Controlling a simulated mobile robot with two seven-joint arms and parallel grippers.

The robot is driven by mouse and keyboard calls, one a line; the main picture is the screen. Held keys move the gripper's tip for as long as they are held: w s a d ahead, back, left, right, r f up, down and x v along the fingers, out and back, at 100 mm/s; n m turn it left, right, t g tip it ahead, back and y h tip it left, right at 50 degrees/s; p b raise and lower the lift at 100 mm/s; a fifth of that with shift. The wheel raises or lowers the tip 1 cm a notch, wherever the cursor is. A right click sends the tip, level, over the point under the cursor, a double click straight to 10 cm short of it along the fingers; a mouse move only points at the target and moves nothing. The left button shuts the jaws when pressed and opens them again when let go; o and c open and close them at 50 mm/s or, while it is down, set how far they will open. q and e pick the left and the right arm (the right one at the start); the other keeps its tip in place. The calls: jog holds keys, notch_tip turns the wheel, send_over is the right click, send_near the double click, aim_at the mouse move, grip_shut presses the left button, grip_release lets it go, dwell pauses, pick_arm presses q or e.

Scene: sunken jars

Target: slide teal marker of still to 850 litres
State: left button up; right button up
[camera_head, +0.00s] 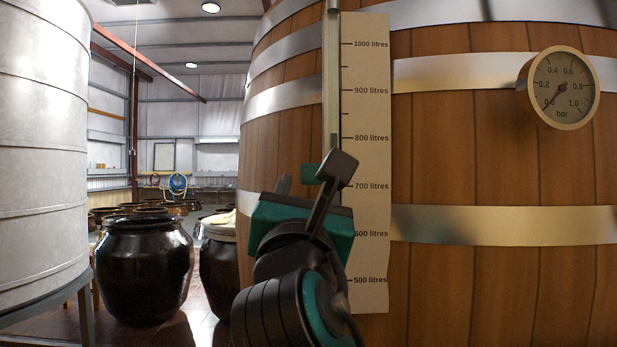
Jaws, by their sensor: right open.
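The still is a big wooden barrel (450,140) with metal bands. A pale scale strip (365,120) on its front runs from 500 to 1000 litres, beside an upright rail (332,65). A small teal marker (310,172) shows near the rail, between the 700 and 800 lines and below 800. My left gripper is out of view.
A round pressure gauge (564,88) sticks out from the barrel at upper right. A pale metal tank (40,150) stands at the left. Dark glazed jars (143,270) stand on the tiled floor between tank and barrel.

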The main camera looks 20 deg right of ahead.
aim_at(309, 177)
jog(key=x, duration=0.6)
jog(key=shift+w+d+r, duration=0.1)
jog(key=shift+w, duration=0.2)
grip_shut()
dwell(0.4)
